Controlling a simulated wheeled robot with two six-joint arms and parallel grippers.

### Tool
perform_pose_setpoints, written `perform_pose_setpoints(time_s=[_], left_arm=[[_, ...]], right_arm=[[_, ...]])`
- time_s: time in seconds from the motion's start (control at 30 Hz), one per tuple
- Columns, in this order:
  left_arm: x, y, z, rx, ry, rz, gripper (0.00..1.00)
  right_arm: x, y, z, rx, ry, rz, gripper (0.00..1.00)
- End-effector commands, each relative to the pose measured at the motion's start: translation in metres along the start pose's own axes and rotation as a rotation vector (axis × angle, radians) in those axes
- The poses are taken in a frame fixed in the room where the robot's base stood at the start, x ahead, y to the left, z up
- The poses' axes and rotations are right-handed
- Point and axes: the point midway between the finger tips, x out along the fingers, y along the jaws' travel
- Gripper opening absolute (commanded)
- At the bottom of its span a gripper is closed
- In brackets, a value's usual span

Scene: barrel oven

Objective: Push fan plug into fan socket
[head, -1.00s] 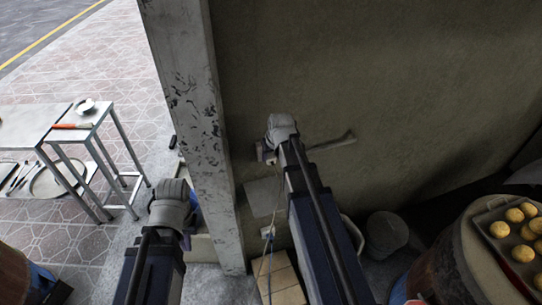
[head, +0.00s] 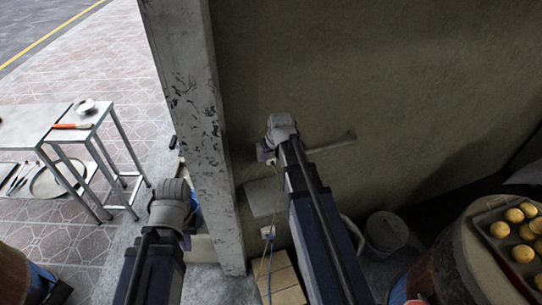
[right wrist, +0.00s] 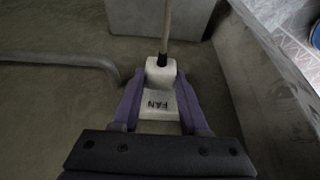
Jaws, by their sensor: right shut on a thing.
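In the right wrist view, my right gripper (right wrist: 160,82) has its two purple fingers closed on the sides of a white plug (right wrist: 161,73). A cord with a dark collar leaves the plug toward the top of that view. A white part marked FAN (right wrist: 158,105) lies directly against the plug, between the fingers; the seam between them and how deep the plug sits cannot be made out. In the head view, my right gripper (head: 267,154) is at the wall, mostly hidden by my arm. My left gripper (head: 186,238) hangs left of the pillar; its fingers are unclear.
A concrete pillar (head: 190,110) stands left of my right arm. A pale pipe (head: 330,145) runs along the wall. A white outlet with a cable (head: 267,231) is lower on the wall. A tray of buns (head: 499,231) is at the right, a metal table (head: 32,118) at the left.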

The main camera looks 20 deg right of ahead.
Motion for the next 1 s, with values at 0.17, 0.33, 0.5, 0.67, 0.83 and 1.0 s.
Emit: perform_pose_setpoints(time_s=[0.17,0.33,0.5,0.67,0.83,1.0], left_arm=[[0.000,0.000,0.000,0.000,0.000,0.000,0.00],[0.000,0.000,0.000,0.000,0.000,0.000,0.00],[0.000,0.000,0.000,0.000,0.000,0.000,0.00],[0.000,0.000,0.000,0.000,0.000,0.000,0.00],[0.000,0.000,0.000,0.000,0.000,0.000,0.00],[0.000,0.000,0.000,0.000,0.000,0.000,0.00]], right_arm=[[0.000,0.000,0.000,0.000,0.000,0.000,0.00],[0.001,0.000,-0.002,0.000,0.000,0.000,0.00],[0.002,0.000,-0.005,0.000,0.000,0.000,0.00],[0.003,0.000,-0.008,0.000,0.000,0.000,0.00],[0.005,0.000,-0.011,0.000,0.000,0.000,0.00],[0.005,0.000,-0.011,0.000,0.000,0.000,0.56]])
